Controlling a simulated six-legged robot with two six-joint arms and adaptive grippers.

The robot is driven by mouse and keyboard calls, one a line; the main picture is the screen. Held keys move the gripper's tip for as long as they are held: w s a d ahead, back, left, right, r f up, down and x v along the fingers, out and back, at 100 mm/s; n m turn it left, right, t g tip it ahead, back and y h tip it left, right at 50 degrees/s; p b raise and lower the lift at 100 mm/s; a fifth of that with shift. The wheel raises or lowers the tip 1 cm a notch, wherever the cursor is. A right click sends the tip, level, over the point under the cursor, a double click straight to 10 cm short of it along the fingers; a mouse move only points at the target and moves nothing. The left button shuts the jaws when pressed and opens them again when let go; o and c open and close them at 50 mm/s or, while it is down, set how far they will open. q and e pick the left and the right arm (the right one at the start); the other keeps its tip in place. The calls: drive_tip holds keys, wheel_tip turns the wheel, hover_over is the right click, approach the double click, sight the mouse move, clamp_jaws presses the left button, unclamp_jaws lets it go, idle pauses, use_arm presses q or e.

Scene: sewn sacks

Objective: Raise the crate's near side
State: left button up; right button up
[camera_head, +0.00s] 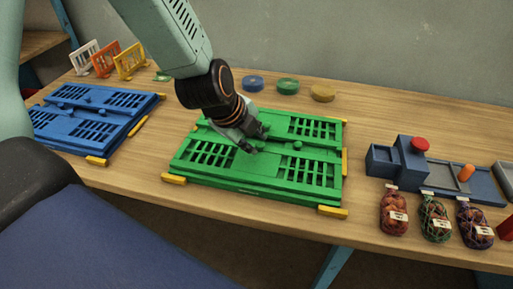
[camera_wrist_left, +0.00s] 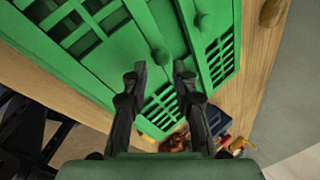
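The green crate (camera_head: 255,183) lies folded flat on the table, its slatted panels low and level. Part of the crate's far side is hidden behind the gripper in the head view. My right gripper is not in view.
Yellow corner pieces (camera_head: 333,212) sit around the green crate. A flat blue crate (camera_head: 72,130) lies to the left. Net sacks (camera_head: 436,222) and a blue-grey device with a red button (camera_head: 420,144) stand right. Coloured discs (camera_head: 288,86) and small panels (camera_head: 131,61) are behind.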

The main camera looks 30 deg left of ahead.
use_arm(q)
drive_tip(key=shift+a+b+x, duration=0.2)
drive_tip(key=shift+b+x, duration=0.4)
drive_tip(key=shift+x, duration=0.65)
drive_tip(key=shift+s+d+r, duration=0.1)
drive_tip(key=shift+r, duration=0.25)
drive_tip(key=shift+w+f, duration=0.2)
drive_tip(key=shift+w, duration=0.1)
drive_tip(key=c, duration=0.4)
drive_tip(key=shift+s+r, duration=0.1)
drive_tip(key=shift+s, duration=0.05)
clamp_jaws()
